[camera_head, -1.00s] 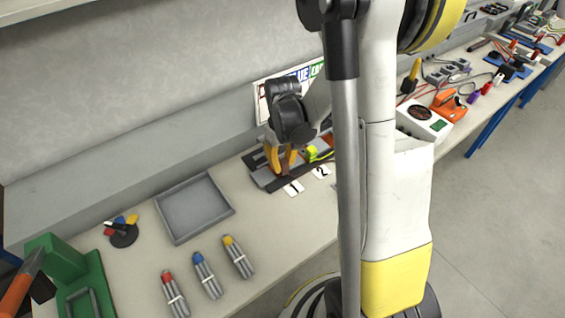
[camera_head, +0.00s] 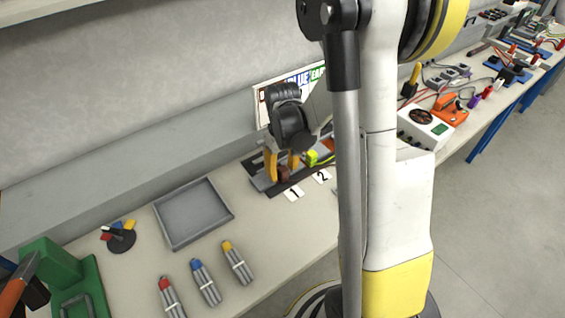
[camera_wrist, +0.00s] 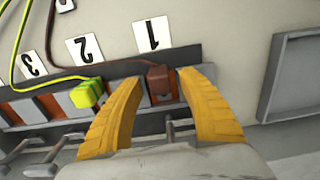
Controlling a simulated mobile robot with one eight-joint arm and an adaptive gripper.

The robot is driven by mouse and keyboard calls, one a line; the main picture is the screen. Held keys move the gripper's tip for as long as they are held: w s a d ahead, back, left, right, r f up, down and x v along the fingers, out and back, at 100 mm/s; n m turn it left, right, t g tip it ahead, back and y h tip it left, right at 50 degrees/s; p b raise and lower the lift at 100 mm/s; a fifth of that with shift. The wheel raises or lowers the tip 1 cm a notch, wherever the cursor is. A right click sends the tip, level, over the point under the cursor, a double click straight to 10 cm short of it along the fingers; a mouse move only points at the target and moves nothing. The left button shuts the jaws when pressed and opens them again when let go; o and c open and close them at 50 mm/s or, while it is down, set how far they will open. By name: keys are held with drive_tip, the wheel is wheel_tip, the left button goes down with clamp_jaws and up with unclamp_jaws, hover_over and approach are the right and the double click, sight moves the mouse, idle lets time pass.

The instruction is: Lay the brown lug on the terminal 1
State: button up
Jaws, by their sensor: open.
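The brown lug (camera_wrist: 160,82) is on the end of a brown wire in the wrist view. It lies at the terminal block (camera_wrist: 60,110), in line with the label for terminal 1 (camera_wrist: 152,34). My gripper (camera_wrist: 165,85) is open, with its yellow fingers on either side of the lug and a gap to each. In the head view the brown lug (camera_head: 284,173) shows between the fingertips of my gripper (camera_head: 283,170), close above the block. Whether the lug rests fully on the terminal surface I cannot tell.
A yellow-green lug (camera_wrist: 86,95) lies on the block near the label for terminal 2 (camera_wrist: 86,48). A grey tray (camera_head: 230,207) stands left of the block. An orange device (camera_head: 449,108) is to the right.

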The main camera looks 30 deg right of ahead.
sight(283, 168)
wheel_tip(283, 168, up, 12)
drive_tip(key=shift+f, duration=0.15)
idle(0.6)
